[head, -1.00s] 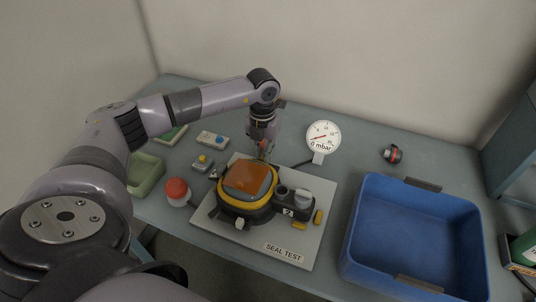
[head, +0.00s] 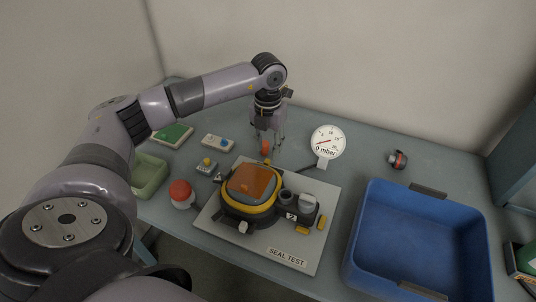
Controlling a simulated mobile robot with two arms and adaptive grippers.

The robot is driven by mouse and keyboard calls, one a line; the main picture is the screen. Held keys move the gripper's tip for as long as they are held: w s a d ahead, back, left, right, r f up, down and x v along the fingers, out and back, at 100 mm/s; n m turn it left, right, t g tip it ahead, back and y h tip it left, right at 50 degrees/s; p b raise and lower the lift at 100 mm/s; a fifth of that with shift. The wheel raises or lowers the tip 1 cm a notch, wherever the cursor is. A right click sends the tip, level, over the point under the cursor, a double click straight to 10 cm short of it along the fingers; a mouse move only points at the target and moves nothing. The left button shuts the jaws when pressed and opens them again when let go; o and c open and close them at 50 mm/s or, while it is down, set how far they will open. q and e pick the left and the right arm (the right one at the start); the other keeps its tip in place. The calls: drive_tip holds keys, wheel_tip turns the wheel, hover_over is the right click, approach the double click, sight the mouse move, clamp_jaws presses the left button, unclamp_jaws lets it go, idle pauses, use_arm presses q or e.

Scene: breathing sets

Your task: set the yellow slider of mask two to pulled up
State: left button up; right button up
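Mask two (head: 235,208), with an orange visor, a yellow rim and a black body, lies on the grey seal test plate (head: 217,231). A "2" label (head: 291,216) is on its right-hand part, beside a grey knob (head: 308,201). Two small yellow pieces show there, one at the front (head: 303,230) and one at the right (head: 321,221); I cannot tell which is the slider or its setting. My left gripper (head: 269,142) points down behind the mask, near a small red-orange piece (head: 265,148). Its fingers look apart and empty. My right gripper is out of view.
A gauge (head: 327,141) reading 0 mbar stands behind right. A blue crate (head: 353,238) is at the right. A red button (head: 180,190), small switch boxes (head: 207,167) and a green tray (head: 150,176) lie left. The table's back right is mostly free, apart from a small dark-and-red part (head: 397,160).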

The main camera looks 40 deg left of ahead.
sight(268, 159)
use_arm(q)
wheel_tip(268, 159, up, 7)
idle(0.3)
idle(0.5)
